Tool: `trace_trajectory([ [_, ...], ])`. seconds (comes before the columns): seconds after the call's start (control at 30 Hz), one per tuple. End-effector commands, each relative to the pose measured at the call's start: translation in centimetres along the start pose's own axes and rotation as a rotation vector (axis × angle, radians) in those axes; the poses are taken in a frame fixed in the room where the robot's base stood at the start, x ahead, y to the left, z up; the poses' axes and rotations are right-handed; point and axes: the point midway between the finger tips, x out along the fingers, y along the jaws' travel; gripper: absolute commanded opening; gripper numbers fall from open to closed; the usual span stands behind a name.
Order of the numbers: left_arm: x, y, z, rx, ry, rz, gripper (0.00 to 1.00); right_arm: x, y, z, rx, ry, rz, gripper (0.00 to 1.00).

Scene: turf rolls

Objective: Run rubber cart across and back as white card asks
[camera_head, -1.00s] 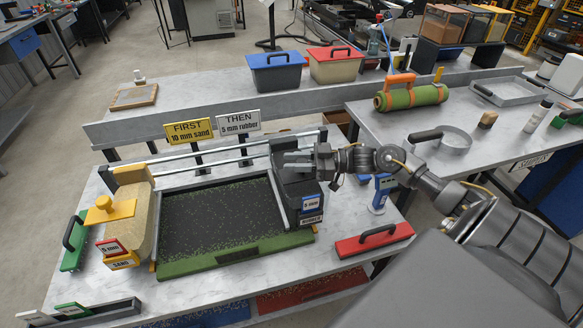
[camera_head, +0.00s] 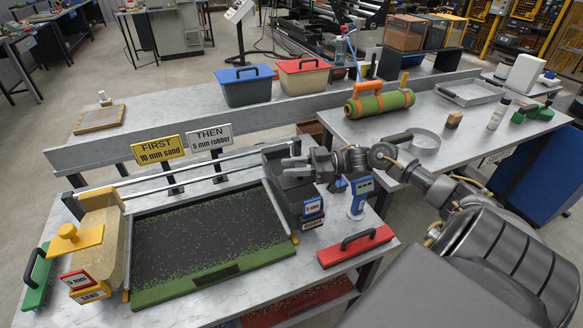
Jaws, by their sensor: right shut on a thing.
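The dark grey rubber cart (camera_head: 290,185) stands at the right end of two rails, beside the turf tray. The turf (camera_head: 205,240) is dark with green flecks and a green front edge. The white card (camera_head: 209,138) reads "THEN 5 mm rubber"; the yellow card (camera_head: 159,150) reads "FIRST 10 mm sand". The sand cart (camera_head: 103,235), with a yellow knob, stands at the left end. My left gripper is out of view.
A red block with a black handle (camera_head: 356,246) and a blue handheld device (camera_head: 361,192) stand right of the cart. A green brush (camera_head: 35,278) lies at the far left. Blue (camera_head: 246,88) and red (camera_head: 304,80) lidded bins stand behind. The turf between the carts is unobstructed.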

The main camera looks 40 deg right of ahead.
Motion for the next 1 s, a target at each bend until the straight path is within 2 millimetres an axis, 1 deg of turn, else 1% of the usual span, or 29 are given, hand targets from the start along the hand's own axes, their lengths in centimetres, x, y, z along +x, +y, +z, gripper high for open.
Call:
trace_trajectory([
  [0.1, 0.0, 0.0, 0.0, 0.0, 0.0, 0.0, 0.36, -0.3, 0.3, -0.2, -0.005, -0.001, 0.009, 0.0],
  [0.13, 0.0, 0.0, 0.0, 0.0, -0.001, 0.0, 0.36, -0.3, 0.3, -0.2, -0.005, -0.001, 0.009, 0.34],
  [0.27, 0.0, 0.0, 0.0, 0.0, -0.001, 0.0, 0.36, -0.1, 0.3, -0.2, -0.004, -0.001, 0.006, 0.51],
  [0.53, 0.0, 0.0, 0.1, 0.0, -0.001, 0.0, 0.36, 0.1, 0.2, -0.1, -0.002, -0.001, 0.001, 0.52],
  [0.67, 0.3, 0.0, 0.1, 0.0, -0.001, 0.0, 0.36, 0.0, 0.2, -0.7, -0.005, 0.0, 0.001, 0.52],
  [0.77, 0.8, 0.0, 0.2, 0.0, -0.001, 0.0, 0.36, -0.1, 0.2, -1.9, -0.007, 0.0, 0.003, 0.52],
  [0.83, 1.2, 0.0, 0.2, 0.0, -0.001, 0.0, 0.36, -0.1, 0.0, -3.3, -0.008, 0.0, 0.002, 0.52],
  [0.9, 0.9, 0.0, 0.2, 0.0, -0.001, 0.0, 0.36, 0.0, -1.4, -4.7, -0.006, -0.001, 0.0, 0.52],
  [1.0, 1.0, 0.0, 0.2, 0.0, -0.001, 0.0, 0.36, 0.2, -3.0, -6.7, -0.006, -0.002, 0.0, 0.52],
])
